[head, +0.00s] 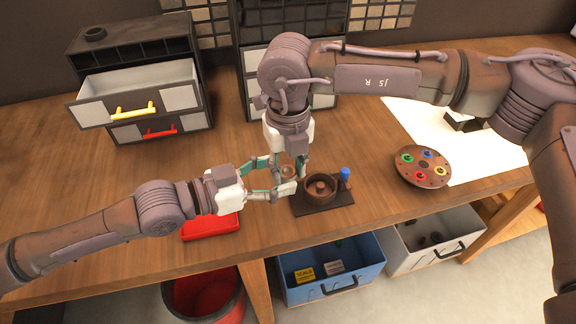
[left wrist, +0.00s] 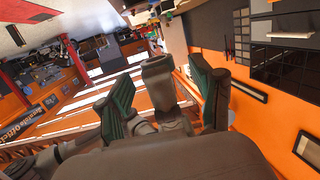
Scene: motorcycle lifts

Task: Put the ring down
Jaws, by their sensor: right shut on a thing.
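A small brown ring (head: 288,171) shows between the fingers of my right gripper (head: 287,168), which points down and is shut on it above the table. My left gripper (head: 274,176) comes in from the left with its fingers apart, close beside the ring and the right gripper. The fingers overlap in the head view, so I cannot tell whether the left ones touch the ring. The left wrist view shows the left gripper's green-padded fingers (left wrist: 163,100) spread apart. A grey-brown rounded part stands between them there; I cannot tell what it is.
A dark plate (head: 335,207) with a round brown cup (head: 321,188) and a blue piece (head: 345,174) lies just right of the grippers. A red tray (head: 211,228) is under the left arm. A round disc with coloured pieces (head: 422,166) lies right. Drawers (head: 140,85) stand behind.

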